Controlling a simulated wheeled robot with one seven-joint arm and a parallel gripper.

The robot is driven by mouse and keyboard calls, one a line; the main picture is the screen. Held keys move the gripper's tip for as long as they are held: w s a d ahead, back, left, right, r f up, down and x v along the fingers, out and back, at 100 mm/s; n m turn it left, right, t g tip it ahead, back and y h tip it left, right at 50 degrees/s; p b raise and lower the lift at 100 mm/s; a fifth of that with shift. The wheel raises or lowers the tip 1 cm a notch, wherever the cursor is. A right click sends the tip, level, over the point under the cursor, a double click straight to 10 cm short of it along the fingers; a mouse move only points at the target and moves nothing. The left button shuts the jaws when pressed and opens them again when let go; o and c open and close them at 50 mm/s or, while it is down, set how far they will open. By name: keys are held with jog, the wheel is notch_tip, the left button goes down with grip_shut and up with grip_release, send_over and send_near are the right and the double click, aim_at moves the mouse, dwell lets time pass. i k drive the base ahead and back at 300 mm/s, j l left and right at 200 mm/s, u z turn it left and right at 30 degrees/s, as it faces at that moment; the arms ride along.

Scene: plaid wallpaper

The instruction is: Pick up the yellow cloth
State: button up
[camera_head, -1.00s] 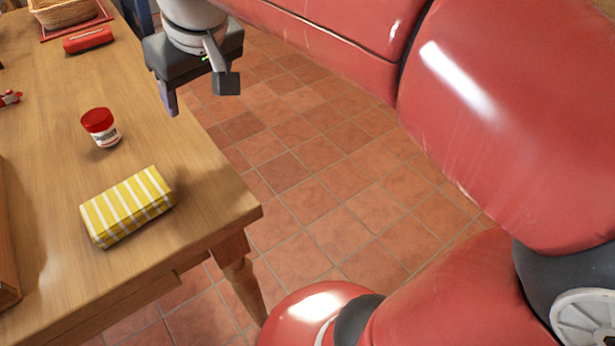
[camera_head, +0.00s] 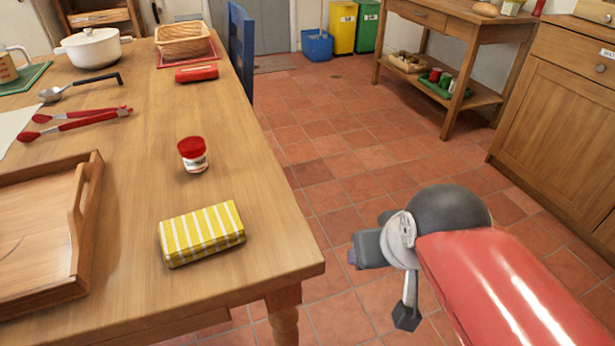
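The yellow cloth (camera_head: 202,234), with white stripes and folded into a block, lies on the wooden table (camera_head: 137,223) near its front right corner. My gripper (camera_head: 353,258) is off the table's right edge, to the right of the cloth and apart from it, over the tiled floor. The gripper is seen partly from behind, its fingers are mostly hidden, and I cannot tell whether it is open.
A red-lidded jar (camera_head: 193,156) stands just behind the cloth. A wooden tray (camera_head: 84,220) lies to its left. Red tongs (camera_head: 80,122), a ladle (camera_head: 75,88), a white pot (camera_head: 91,50), a red case (camera_head: 196,73) and a basket (camera_head: 183,40) are farther back.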

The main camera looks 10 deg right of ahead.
aim_at(186, 238)
jog(key=k, duration=0.6)
jog(key=l+u, duration=0.1)
jog(key=u, duration=0.3)
jog(key=l+u, duration=0.1)
jog(key=u, duration=0.25)
jog(key=l+u, duration=0.1)
jog(key=u, duration=0.3)
jog(key=l+u, duration=0.15)
jog(key=u, duration=0.2)
jog(key=i+l, duration=0.1)
jog(key=i, duration=0.15)
jog(key=i+l, duration=0.15)
jog(key=i, duration=0.15)
jog(key=k, duration=0.2)
jog(key=l+u, duration=0.05)
